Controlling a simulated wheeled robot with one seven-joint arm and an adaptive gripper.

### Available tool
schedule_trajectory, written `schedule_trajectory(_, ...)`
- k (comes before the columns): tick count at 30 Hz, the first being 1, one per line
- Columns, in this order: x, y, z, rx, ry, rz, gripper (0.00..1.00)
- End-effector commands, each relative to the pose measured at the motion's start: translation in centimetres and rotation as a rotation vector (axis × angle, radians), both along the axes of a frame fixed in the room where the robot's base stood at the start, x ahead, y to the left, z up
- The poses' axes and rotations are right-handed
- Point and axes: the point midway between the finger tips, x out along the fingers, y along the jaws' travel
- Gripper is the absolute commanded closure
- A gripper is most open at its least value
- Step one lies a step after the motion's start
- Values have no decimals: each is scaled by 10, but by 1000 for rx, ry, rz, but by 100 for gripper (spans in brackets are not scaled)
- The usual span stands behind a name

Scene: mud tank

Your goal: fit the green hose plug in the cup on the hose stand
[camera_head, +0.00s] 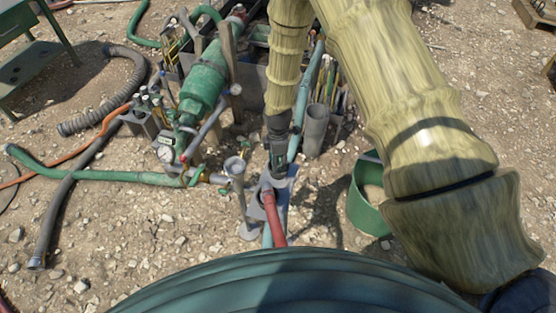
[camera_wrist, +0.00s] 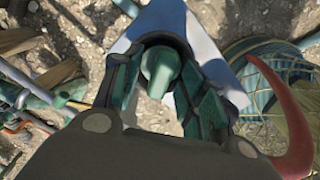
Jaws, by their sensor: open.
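The green hose plug (camera_wrist: 160,68) shows in the wrist view as a rounded green piece between the fingers of my gripper (camera_wrist: 155,88). The fingers are open, one on each side of it; whether either touches it I cannot tell. In the head view my gripper (camera_head: 278,152) points down just above a pale grey holder (camera_head: 270,186), and hides the plug. Left of it stands a slim grey post with a small cup on top (camera_head: 235,167), which looks like the hose stand. The cup's inside is too small to make out.
A red hose (camera_head: 273,216) rises beside the holder and also shows in the wrist view (camera_wrist: 287,112). A green pump with a gauge (camera_head: 203,85) stands left, a grey tube (camera_head: 315,130) and green bucket (camera_head: 368,195) right. Stony ground is open at lower left.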

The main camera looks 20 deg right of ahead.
Motion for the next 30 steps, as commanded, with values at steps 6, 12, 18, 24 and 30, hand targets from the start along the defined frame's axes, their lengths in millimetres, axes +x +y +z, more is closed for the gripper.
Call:
schedule_trajectory(6, 0, 0, 26, 1, -1, 0, 58)
schedule_trajectory(12, 0, 0, 58, 1, -2, 0, 58)
schedule_trajectory(18, 0, 0, 88, 1, -1, -1, 58)
schedule_trajectory(24, 0, 0, 108, 0, -1, 0, 58)
schedule_trajectory(30, 0, 0, 116, 0, 0, 0, 58)
